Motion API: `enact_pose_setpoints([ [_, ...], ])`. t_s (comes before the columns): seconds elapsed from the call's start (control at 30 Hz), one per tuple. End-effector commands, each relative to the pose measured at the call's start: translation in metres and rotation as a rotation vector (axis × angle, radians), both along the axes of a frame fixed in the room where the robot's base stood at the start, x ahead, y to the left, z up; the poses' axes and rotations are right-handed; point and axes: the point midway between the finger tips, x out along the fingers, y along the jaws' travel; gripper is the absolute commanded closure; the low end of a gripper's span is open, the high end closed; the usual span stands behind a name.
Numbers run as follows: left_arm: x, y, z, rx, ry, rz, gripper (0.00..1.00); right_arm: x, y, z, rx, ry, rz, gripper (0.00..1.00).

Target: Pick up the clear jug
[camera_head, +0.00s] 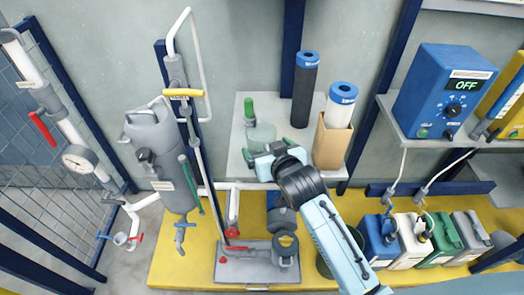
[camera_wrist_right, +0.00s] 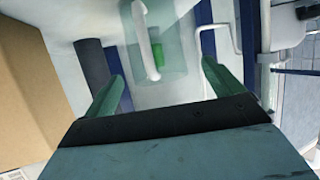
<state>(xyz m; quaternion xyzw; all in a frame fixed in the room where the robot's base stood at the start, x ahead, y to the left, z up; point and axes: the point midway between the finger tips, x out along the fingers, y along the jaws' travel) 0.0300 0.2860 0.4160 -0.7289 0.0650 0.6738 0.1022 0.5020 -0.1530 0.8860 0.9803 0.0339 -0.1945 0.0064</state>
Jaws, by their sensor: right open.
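The clear jug (camera_head: 262,136) is see-through and faintly green. It stands on the light wall shelf (camera_head: 238,150), with its lower front partly hidden by my gripper in the head view. In the right wrist view the jug (camera_wrist_right: 178,60) is ahead, with a pale upright handle (camera_wrist_right: 147,45) facing me. My right gripper (camera_head: 270,156) is at the shelf, just in front of the jug. Its two green fingers are apart in the wrist view (camera_wrist_right: 160,75), with the handle between their lines and nothing gripped. Whether the fingers reach the handle is unclear. My left gripper is not in view.
A brown cardboard box (camera_head: 331,142) holding a white roll (camera_head: 340,103) stands close right of my gripper. A dark cylinder (camera_head: 305,90) stands behind. A small green item (camera_head: 249,107) is behind the jug. Grey tank (camera_head: 160,160) and pipes stand left; several canisters (camera_head: 440,235) sit lower right.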

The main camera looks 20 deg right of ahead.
Motion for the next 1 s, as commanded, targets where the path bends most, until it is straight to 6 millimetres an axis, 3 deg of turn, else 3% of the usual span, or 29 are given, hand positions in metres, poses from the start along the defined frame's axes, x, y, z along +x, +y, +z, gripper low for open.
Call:
enact_pose_setpoints([
  [0.23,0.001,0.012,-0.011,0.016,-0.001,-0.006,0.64,0.034,-0.001,-0.016,-0.001,0.0,0.0,0.08],
  [0.57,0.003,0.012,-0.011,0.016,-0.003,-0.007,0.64,0.04,-0.001,-0.017,0.0,0.001,0.001,0.08],
  [0.93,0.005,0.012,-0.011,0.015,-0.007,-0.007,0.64,0.04,-0.001,-0.017,-0.001,0.001,0.0,0.55],
  [1.0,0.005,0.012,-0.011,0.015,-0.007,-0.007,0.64,0.04,-0.001,-0.017,-0.001,0.0,0.001,0.57],
])
